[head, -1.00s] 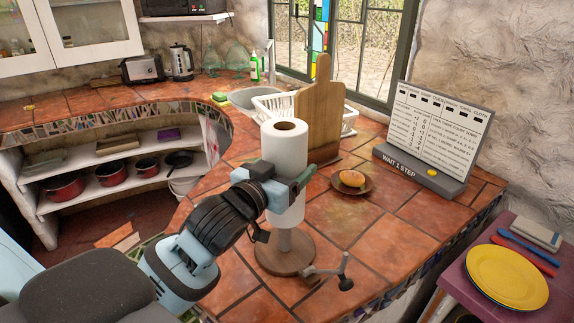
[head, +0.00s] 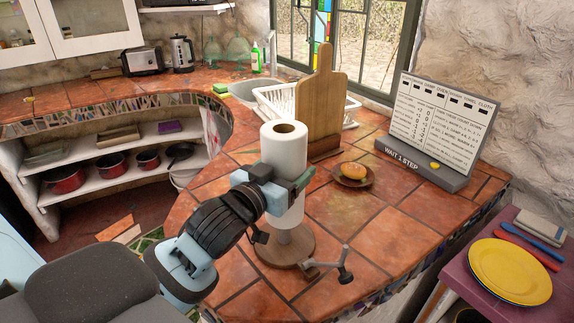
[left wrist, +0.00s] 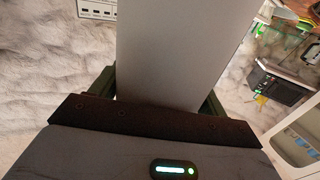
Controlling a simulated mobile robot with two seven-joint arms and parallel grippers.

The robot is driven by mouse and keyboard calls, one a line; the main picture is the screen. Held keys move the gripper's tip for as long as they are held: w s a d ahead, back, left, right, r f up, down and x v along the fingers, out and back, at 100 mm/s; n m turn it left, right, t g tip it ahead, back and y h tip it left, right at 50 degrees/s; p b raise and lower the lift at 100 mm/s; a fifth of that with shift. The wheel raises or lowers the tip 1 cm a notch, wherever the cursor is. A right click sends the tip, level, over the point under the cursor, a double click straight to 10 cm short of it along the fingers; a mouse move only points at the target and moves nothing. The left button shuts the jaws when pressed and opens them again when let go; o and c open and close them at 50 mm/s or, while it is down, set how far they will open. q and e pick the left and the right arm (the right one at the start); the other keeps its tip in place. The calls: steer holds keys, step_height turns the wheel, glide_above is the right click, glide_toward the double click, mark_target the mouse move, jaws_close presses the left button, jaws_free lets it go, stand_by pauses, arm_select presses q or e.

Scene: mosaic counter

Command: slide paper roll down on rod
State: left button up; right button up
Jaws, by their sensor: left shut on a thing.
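A white paper roll (head: 284,150) stands upright around the rod of a holder with a round wooden base (head: 285,248). The rod's tip is not visible above the roll; the roll's top shows its brown core. A short grey length of stem shows between the roll's lower end and the base, so the roll is apart from the base. My left gripper (head: 284,188) is shut on the roll around its lower half. In the left wrist view the roll (left wrist: 180,55) fills the space between the fingers. My right gripper is not in view.
A grey forked piece (head: 333,268) is beside the holder base. A cutting board (head: 319,100) stands close behind the roll, with a dish rack (head: 275,100) beyond. A small plate (head: 352,182) with a bun and a sign (head: 436,128) are to the right. Tiles front right are clear.

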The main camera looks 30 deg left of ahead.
arm_select(q)
steer(key=shift+f, duration=0.55)
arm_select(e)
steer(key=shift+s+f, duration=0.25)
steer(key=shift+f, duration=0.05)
arm_select(q)
steer(key=o, duration=1.1)
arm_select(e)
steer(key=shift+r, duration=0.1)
arm_select(q)
steer(key=s+p, duration=0.1)
steer(key=s, duration=0.6)
steer(key=shift+s+r+p, duration=0.1)
steer(key=shift+s+p, duration=0.3)
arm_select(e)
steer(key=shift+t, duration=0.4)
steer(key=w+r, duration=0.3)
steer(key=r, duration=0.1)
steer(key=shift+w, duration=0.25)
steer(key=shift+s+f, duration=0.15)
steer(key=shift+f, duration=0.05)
